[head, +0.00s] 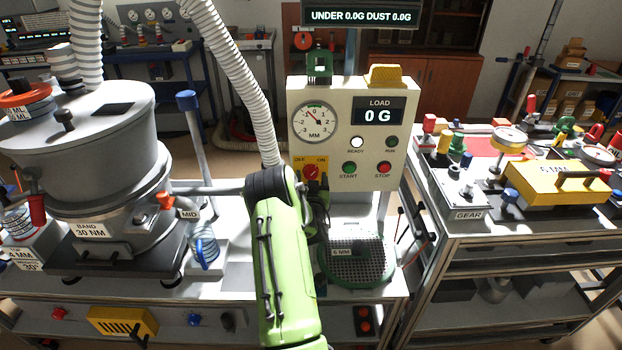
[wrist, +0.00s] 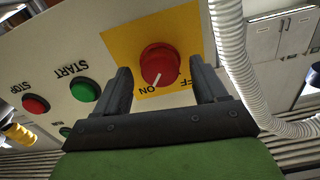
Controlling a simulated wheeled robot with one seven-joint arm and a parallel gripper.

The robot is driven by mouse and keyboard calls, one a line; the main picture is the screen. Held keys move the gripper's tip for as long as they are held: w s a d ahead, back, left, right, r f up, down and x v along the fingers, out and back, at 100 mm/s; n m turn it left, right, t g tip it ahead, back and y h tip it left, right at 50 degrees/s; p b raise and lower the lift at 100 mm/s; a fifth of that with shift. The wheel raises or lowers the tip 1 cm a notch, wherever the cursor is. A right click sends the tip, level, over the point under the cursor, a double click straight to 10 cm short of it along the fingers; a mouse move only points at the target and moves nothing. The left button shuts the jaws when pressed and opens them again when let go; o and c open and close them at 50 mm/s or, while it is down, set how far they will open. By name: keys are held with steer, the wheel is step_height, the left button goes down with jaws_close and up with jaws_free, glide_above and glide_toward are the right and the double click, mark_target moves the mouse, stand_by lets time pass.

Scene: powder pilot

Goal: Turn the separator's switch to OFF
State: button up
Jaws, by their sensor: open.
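The separator's switch is a round red knob (wrist: 158,63) on a yellow plate (wrist: 125,50) marked ON and OFF. In the wrist view, which shows the panel upside down, its white pointer line points at ON. In the head view the red knob (head: 311,172) sits at the lower left of the cream control box (head: 345,105). My gripper (wrist: 163,72) is open, with one finger on each side of the knob in the wrist view. Gaps show between the fingers and the knob. In the head view my arm hides most of the gripper.
A green START button (head: 349,168) and a red STOP button (head: 383,169) sit right of the switch. A white ribbed hose (head: 240,80) runs down close to its left. A round mesh sieve (head: 355,260) lies below. The grey separator drum (head: 80,135) stands left.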

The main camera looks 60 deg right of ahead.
steer(key=c, duration=1)
steer(key=shift+c, duration=0.2)
steer(key=shift+n+b, duration=0.3)
steer(key=shift+n, duration=0.1)
steer(key=n+b, duration=0.1)
steer(key=n, duration=0.1)
steer(key=shift+f+n, duration=0.1)
steer(key=shift+n, duration=0.3)
steer(key=n+b, duration=0.1)
steer(key=n, duration=0.2)
steer(key=shift+n, duration=0.4)
steer(key=n, duration=0.4)
steer(key=shift+n, duration=2.2)
